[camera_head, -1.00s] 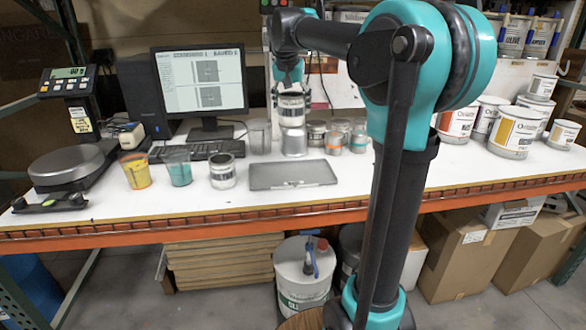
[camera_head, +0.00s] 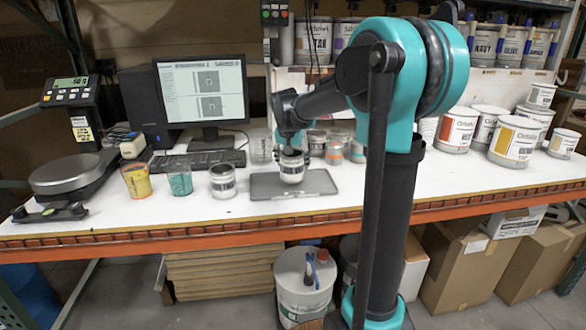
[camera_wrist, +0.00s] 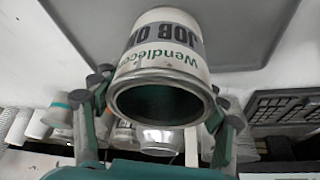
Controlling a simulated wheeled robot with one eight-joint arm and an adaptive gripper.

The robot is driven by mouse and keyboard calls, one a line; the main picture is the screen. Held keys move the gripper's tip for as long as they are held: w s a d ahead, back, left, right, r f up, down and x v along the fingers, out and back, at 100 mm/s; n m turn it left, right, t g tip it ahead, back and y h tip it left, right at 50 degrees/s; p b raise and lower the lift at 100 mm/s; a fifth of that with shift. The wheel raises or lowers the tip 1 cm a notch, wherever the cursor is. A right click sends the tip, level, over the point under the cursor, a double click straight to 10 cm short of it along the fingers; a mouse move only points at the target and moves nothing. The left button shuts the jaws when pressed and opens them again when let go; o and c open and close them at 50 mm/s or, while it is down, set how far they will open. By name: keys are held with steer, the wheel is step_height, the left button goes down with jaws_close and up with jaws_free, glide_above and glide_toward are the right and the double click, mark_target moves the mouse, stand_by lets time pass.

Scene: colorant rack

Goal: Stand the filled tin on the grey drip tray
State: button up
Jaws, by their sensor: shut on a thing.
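My gripper (camera_head: 292,152) is shut on a white tin (camera_head: 291,172) with a dark label band. In the wrist view its fingers (camera_wrist: 160,100) grip the tin's sides near the open rim, and the tin (camera_wrist: 163,50) shows a dark teal inside and upside-down lettering. The grey drip tray (camera_head: 255,185) lies flat on the bench. The tin looks upright over the tray's middle; I cannot tell whether its base touches the tray or is slightly above. The tray (camera_wrist: 235,30) also shows behind the tin in the wrist view.
A similar tin (camera_head: 222,182) stands left of the tray, beside a teal-filled cup (camera_head: 179,171) and a yellow-filled cup (camera_head: 136,180). Several tins and cups stand behind the tray. A keyboard (camera_head: 200,159) and scale (camera_head: 66,173) are further left. The bench right of the tray is clear.

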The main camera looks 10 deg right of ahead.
steer(key=shift+f, duration=1.2)
steer(key=shift+f, duration=0.1)
steer(key=o, duration=1.3)
steer(key=v, duration=1.2)
